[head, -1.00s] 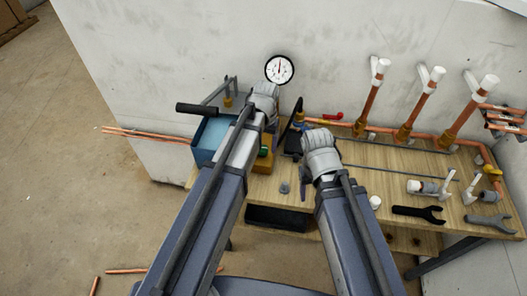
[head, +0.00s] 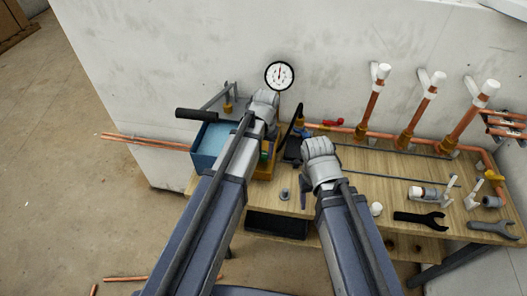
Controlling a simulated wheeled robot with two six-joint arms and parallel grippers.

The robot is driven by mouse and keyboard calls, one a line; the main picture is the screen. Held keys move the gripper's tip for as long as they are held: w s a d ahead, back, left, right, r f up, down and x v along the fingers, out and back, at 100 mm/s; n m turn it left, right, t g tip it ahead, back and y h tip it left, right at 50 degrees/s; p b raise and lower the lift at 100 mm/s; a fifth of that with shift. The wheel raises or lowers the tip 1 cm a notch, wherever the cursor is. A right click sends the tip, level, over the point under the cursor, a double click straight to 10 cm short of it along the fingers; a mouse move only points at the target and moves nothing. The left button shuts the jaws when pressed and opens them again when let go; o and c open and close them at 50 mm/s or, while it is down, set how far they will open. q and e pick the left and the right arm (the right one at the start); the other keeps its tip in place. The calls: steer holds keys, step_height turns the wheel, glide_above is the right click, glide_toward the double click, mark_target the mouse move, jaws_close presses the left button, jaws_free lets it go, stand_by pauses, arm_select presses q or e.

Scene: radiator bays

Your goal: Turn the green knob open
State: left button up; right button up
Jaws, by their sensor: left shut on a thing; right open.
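The green knob (head: 265,151) shows only as a small green patch beside my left forearm, at the orange-yellow block (head: 266,170) on the bench. My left gripper (head: 262,140) is over this spot, with its fingertips hidden behind my own wrist and forearm. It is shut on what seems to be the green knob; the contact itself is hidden. My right gripper (head: 293,150) is open and empty, to the right of the knob above the bench.
A blue tank (head: 208,143) with a black handle (head: 196,114) stands left of my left arm. A round gauge (head: 280,75) is behind. Copper pipes with white caps (head: 383,71) stand at right.

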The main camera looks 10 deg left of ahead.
arm_select(q)
jaws_close()
steer(key=n, duration=0.9)
steer(key=shift+a, duration=0.1)
steer(key=n, duration=0.5)
steer(key=shift+n, duration=2)
